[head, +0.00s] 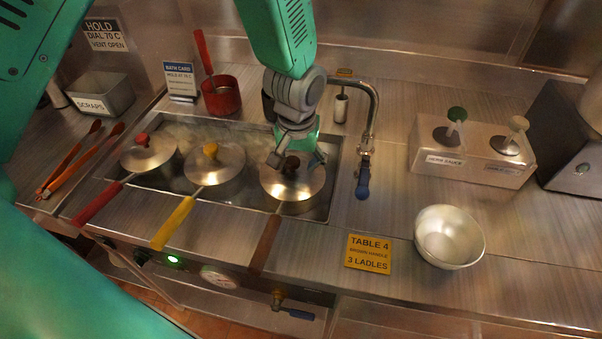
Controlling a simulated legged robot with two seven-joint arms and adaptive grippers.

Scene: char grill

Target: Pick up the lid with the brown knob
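The lid with the brown knob (296,185) is a round metal lid on the rightmost of three pots in the bath. Its pot has a brown handle (265,243). My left gripper (297,160) is right above this lid, pointing down. Its fingers are spread on either side of the dark brown knob (291,164), with gaps visible, and part of the knob is hidden by the gripper. The lid sits flat on its pot. My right gripper is not in view.
Lids with a yellow knob (211,151) and a red knob (142,140) stand to the left. A faucet (368,115) rises close to the right. A metal bowl (449,237), a yellow table sign (368,253), a red ladle pot (221,97) and orange tongs (75,165) are around.

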